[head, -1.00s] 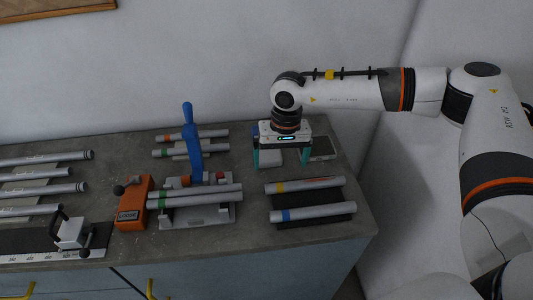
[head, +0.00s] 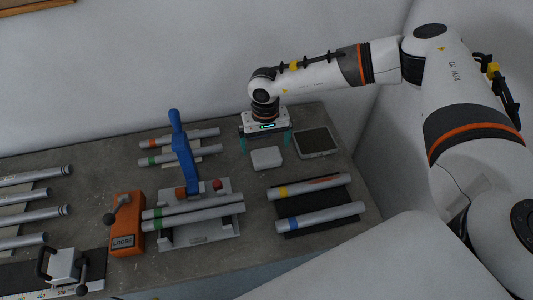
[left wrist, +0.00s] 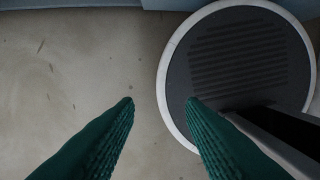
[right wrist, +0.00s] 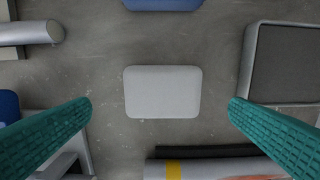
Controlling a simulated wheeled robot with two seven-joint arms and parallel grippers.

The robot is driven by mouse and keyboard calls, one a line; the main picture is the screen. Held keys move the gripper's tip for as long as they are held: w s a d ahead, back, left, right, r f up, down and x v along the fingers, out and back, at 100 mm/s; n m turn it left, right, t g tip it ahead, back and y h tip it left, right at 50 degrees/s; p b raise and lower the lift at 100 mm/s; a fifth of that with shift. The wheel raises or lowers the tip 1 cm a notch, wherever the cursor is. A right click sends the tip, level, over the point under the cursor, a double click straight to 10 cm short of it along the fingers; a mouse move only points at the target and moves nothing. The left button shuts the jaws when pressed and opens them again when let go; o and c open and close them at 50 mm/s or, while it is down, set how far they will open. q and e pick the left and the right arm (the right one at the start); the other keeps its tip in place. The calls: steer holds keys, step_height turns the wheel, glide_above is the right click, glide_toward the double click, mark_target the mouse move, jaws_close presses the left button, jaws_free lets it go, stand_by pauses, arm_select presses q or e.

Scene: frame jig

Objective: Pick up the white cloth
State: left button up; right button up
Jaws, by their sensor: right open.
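The white cloth (head: 267,158) is a small, flat, pale rectangle with rounded corners. It lies on the grey bench, just in front of my right gripper (head: 265,142) in the head view. In the right wrist view the cloth (right wrist: 162,92) lies flat between the two green fingers, apart from both. My right gripper (right wrist: 160,108) is open and empty above the bench. My left gripper (left wrist: 160,101) shows only in its own wrist view, fingers apart and empty, over a pale floor.
A dark-topped tray (head: 318,142) lies right of the cloth. Tubes on a black mat (head: 290,228) lie in front. A clamp fixture with a blue lever (head: 184,160) stands left, beside an orange box (head: 127,225). A round dark base (left wrist: 240,30) shows below the left wrist.

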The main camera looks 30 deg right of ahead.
mark_target(267, 154)
steer(key=shift+f, duration=0.3)
steer(key=shift+w+f+p, duration=0.15)
steer(key=shift+f+p, duration=0.2)
steer(key=f+p, duration=0.2)
steer(key=f, duration=0.2)
steer(key=shift+d+f, duration=0.2)
steer(key=shift+f, duration=0.15)
arm_select(q)
steer(key=w+r, duration=0.1)
steer(key=r, duration=0.2)
steer(key=shift+w, duration=0.4)
arm_select(e)
steer(key=c, duration=1)
step_height(267, 154, up, 9)
steer(key=b, duration=0.3)
steer(key=shift+f, duration=0.1)
arm_select(q)
steer(key=shift+s+f, duration=0.2)
steer(key=shift+f, duration=1.45)
arm_select(e)
steer(key=shift+r, duration=0.6)
